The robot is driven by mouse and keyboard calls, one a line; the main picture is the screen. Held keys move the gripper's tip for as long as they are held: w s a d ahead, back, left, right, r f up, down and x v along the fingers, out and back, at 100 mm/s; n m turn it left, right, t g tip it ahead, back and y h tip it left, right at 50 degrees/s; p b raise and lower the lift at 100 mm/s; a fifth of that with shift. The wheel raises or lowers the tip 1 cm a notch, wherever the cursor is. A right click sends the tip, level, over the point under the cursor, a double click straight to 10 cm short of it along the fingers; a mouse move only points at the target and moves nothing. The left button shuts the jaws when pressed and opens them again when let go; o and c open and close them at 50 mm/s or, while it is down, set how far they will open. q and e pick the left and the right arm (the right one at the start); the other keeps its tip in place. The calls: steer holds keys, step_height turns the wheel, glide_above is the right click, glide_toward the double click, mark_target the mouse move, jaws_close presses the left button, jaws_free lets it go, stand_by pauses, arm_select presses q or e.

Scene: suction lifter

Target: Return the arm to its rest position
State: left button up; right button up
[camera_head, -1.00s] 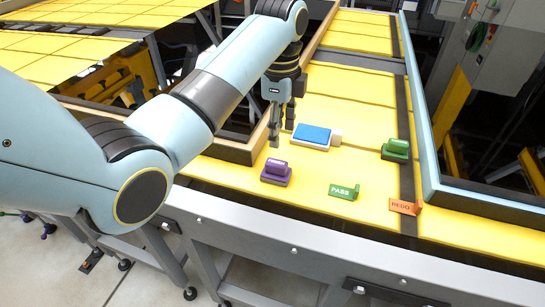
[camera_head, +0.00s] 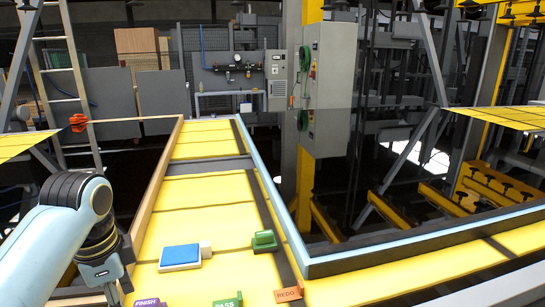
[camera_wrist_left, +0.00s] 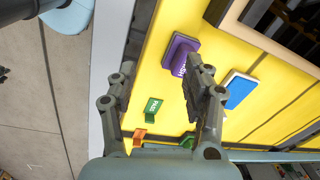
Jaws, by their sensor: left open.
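My left arm (camera_head: 48,236) comes in from the left in the head view, bent downward at the wrist. My left gripper (camera_head: 114,301) hangs at the lower left, cut by the frame's bottom edge. In the left wrist view my left gripper (camera_wrist_left: 164,76) is open, its fingers apart with nothing held. The purple FINISH stamp (camera_wrist_left: 179,54) stands on the yellow surface beyond the fingers. The right gripper is out of view.
A blue pad (camera_head: 180,255), a green stamp (camera_head: 264,240), a green PASS tag (camera_head: 228,301) and an orange REDO tag (camera_head: 289,294) lie on the yellow table (camera_head: 203,218). Wooden (camera_head: 160,180) and light-blue (camera_head: 268,185) rails edge it.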

arm_select(q)
steer(key=s+r+n+t, duration=0.3)
steer(key=s+n, duration=0.7)
steer(key=s, duration=1.1)
step_height(320, 180, down, 37)
steer(key=s+a+g+b, duration=0.1)
steer(key=a+g+b, duration=0.1)
steer(key=b, duration=1.1)
steer(key=s+f+b, duration=0.3)
steer(key=s+f, duration=0.3)
steer(key=f, duration=0.3)
steer(key=s+f+b, duration=0.4)
steer(key=s+f, duration=0.3)
steer(key=f, duration=0.3)
steer(key=s+a+f+g+b, duration=0.1)
steer(key=s+f+b, duration=0.3)
steer(key=f, duration=0.6)
steer(key=s, duration=0.2)
steer(key=shift+s+f+n, duration=0.2)
steer(key=shift+s+n, duration=0.1)
steer(key=shift+n, duration=0.1)
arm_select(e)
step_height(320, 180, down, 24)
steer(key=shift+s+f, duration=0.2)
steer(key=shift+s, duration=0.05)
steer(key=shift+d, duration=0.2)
